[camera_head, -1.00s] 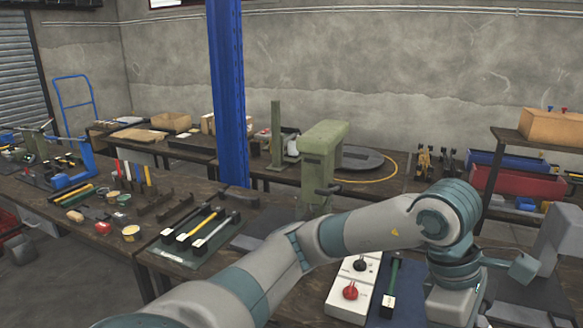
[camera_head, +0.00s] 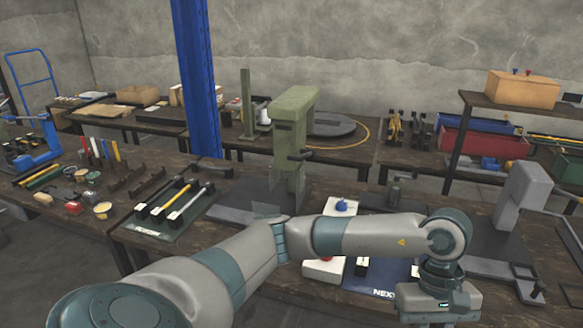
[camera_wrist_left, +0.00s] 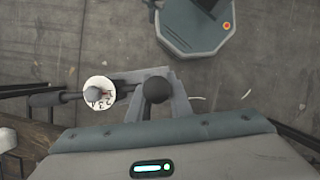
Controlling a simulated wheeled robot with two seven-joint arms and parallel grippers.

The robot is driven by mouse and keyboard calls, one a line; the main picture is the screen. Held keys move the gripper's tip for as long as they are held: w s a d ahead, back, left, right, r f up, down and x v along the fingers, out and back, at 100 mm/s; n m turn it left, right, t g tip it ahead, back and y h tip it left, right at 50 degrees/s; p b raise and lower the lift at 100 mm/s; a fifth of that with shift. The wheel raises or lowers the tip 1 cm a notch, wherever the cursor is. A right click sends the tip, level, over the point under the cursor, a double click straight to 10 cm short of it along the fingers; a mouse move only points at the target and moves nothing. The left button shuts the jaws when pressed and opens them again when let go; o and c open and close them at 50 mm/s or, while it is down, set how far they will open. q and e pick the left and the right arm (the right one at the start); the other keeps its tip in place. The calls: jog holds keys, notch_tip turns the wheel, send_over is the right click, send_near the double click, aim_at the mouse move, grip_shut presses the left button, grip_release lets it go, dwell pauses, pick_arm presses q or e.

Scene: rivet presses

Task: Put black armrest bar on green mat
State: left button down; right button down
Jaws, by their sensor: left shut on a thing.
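A black armrest bar (camera_head: 157,197) lies leftmost on the dark green mat (camera_head: 137,230), beside a yellow bar (camera_head: 177,198) and a white-grey bar (camera_head: 192,203), at the left of the near bench. My left arm reaches across to the right. In the left wrist view the gripper (camera_wrist_left: 157,92) is shut on a dark, round-ended thing, which I cannot clearly identify. A dark rod (camera_wrist_left: 60,98) and a white disc (camera_wrist_left: 100,93) show left of it. My right gripper is not in view.
A green press (camera_head: 292,140) stands mid-bench and a grey press (camera_head: 525,200) at the right. Floor (camera_wrist_left: 60,40) shows in the wrist view.

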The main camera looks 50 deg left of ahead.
pick_arm(q)
jog(key=s+a+f+m+g+y, duration=0.1)
jog(key=a+f+m, duration=0.3)
jog(key=f, duration=0.2)
jog(key=s+a+f+m+y, duration=0.2)
jog(key=a+f+m, duration=0.3)
jog(key=f, duration=0.2)
jog(key=shift+f+m+g, duration=0.2)
jog(key=shift+m+g, duration=0.1)
jog(key=shift+g, duration=0.1)
jog(key=shift+a, duration=0.2)
